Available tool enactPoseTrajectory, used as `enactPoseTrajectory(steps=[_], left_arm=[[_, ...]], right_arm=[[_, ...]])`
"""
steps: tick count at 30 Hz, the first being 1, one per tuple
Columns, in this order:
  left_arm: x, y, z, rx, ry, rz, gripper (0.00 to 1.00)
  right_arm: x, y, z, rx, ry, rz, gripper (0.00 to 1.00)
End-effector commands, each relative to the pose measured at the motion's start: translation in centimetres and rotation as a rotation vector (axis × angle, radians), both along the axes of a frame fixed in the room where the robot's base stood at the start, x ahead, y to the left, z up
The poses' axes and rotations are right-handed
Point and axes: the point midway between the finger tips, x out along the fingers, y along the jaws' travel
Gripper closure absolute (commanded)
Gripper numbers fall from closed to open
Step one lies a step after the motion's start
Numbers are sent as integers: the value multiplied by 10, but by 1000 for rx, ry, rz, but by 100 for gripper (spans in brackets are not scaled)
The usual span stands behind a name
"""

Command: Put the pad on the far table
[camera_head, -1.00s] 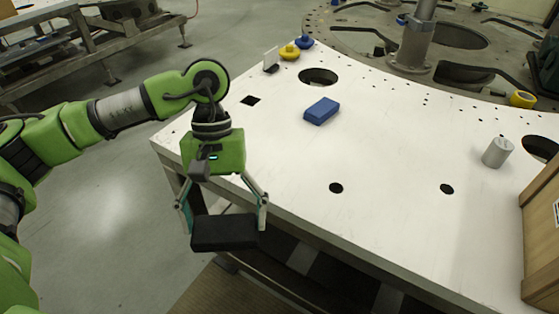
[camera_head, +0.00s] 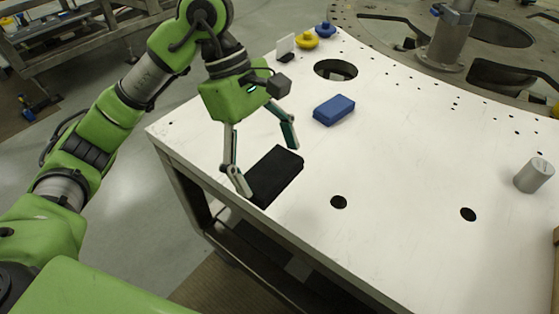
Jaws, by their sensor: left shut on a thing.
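A black, flat, rectangular pad (camera_head: 274,178) is between the fingers of my left gripper (camera_head: 267,160), which is shut on it. The pad is tilted and appears over the near left edge of the white table (camera_head: 410,150). I cannot tell whether it touches the table top. Far back at the left stands another table, a grey metal bench (camera_head: 75,35). My right gripper is not in view.
Round holes pierce the top. Grey floor (camera_head: 130,230) lies left of it.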

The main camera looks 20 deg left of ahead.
Motion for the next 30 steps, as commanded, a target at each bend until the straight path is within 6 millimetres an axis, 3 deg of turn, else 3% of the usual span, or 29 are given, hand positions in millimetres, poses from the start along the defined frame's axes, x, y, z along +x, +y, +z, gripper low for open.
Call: enactPoseTrajectory(steps=[6,12,20,25,30], left_arm=[[53,9,-22,0,8,1,35],[80,13,-59,-1,5,-1,35],[96,16,-80,0,3,-2,35],[95,16,-101,-1,5,-3,35],[97,17,-111,0,-1,-3,35]], right_arm=[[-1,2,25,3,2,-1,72],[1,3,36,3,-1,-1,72],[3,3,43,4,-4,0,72],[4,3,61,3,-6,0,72],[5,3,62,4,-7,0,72]])
